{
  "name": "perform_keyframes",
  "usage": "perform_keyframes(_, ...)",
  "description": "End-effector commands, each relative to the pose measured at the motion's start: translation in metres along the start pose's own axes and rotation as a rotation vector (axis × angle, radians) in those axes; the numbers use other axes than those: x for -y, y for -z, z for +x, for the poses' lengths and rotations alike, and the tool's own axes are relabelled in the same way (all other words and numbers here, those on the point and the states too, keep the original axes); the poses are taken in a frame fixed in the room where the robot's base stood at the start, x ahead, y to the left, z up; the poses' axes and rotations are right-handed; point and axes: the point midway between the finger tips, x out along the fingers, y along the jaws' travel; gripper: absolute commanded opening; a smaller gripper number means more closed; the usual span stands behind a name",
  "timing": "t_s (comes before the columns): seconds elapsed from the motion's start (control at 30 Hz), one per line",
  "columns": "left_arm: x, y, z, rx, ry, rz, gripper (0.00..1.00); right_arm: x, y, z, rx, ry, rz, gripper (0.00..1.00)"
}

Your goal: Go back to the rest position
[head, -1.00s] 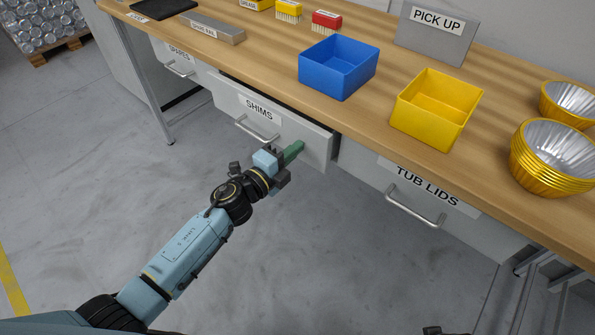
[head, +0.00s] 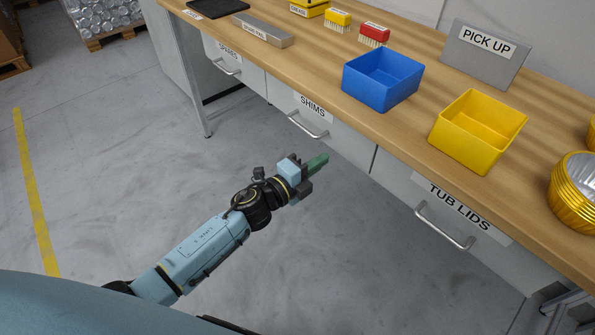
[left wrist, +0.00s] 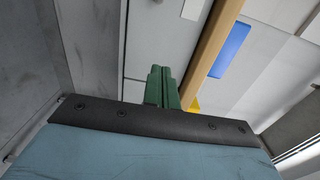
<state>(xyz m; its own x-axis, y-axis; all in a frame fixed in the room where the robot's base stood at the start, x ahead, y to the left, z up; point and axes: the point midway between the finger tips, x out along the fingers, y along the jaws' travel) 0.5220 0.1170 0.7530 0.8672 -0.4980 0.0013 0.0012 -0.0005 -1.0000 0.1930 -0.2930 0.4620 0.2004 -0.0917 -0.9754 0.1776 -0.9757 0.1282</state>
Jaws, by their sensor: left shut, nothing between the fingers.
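My left gripper (head: 317,163) is shut and empty, with its green fingers together. It hangs in the air in front of the bench, below the SHIMS drawer (head: 330,119), whose front is flush with the bench. The left wrist view also shows the shut green fingers (left wrist: 161,85) pointing toward the pale drawer fronts and the wooden bench edge. My right gripper is in neither view.
The workbench (head: 400,124) carries a blue bin (head: 382,92), a yellow bin (head: 462,146), a PICK UP sign (head: 485,53) and stacked gold cups (head: 572,190). Open grey floor (head: 110,180) lies to the left.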

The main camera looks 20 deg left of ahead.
Motion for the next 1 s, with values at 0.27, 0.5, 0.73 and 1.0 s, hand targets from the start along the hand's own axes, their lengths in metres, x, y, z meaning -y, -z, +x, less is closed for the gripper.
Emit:
perform_keyframes(0.27, 0.000, 0.000, -0.053, 0.001, -0.002, -0.001, 0.00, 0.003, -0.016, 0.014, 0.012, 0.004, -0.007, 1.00)
perform_keyframes(0.5, 0.001, -0.001, -0.067, 0.000, 0.001, 0.001, 0.00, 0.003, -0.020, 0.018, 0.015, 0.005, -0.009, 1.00)
perform_keyframes(0.73, -0.006, -0.005, -0.070, 0.025, -0.015, -0.030, 0.00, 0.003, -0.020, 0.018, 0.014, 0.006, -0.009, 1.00)
perform_keyframes(1.0, -0.124, -0.053, -0.142, 0.462, -0.277, -0.543, 0.00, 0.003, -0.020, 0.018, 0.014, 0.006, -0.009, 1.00)
